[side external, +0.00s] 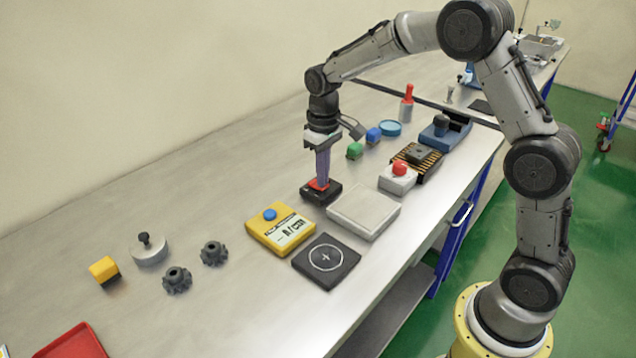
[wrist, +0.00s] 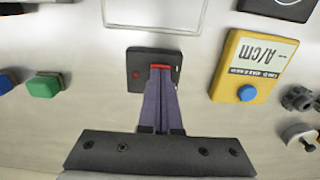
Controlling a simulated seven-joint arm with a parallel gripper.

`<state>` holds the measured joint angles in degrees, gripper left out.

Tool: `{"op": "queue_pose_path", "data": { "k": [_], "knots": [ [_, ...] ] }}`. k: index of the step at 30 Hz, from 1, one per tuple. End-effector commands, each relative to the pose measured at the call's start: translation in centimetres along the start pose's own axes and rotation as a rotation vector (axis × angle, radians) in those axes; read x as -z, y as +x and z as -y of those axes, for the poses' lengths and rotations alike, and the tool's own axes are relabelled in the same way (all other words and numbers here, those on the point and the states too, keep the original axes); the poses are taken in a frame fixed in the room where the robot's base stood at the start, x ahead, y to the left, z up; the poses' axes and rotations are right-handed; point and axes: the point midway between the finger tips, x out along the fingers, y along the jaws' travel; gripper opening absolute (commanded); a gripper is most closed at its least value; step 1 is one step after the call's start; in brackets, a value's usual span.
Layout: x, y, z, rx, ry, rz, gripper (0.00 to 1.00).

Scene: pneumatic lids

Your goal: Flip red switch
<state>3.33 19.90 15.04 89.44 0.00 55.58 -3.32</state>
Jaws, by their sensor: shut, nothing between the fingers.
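The red switch (side external: 318,184) is a red rocker set in a small black box (side external: 313,197) on the table. In the wrist view the black box (wrist: 139,83) shows with a strip of the red rocker (wrist: 160,67) just beyond my fingertips. My gripper (side external: 322,176) points down with its fingers shut and empty. Its fingertips (wrist: 160,72) are at the red rocker, touching or just above it; I cannot tell which. The fingers hide part of the rocker and box. I cannot tell which way the rocker is tilted.
A yellow meter (side external: 281,229) and a grey plate (side external: 362,211) stand close to the switch box.

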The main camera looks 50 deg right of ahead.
Motion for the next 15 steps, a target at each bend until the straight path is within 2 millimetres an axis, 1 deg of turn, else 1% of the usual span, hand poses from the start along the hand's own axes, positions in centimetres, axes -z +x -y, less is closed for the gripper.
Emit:
{"op": "queue_pose_path", "data": {
  "k": [11,15],
  "knots": [
    [-0.04,0.55,0.01,0.0,0.0,0.002,0.0],
    [0.01,0.18,0.0,0.0,0.0,0.0,0.0]
  ]
}}
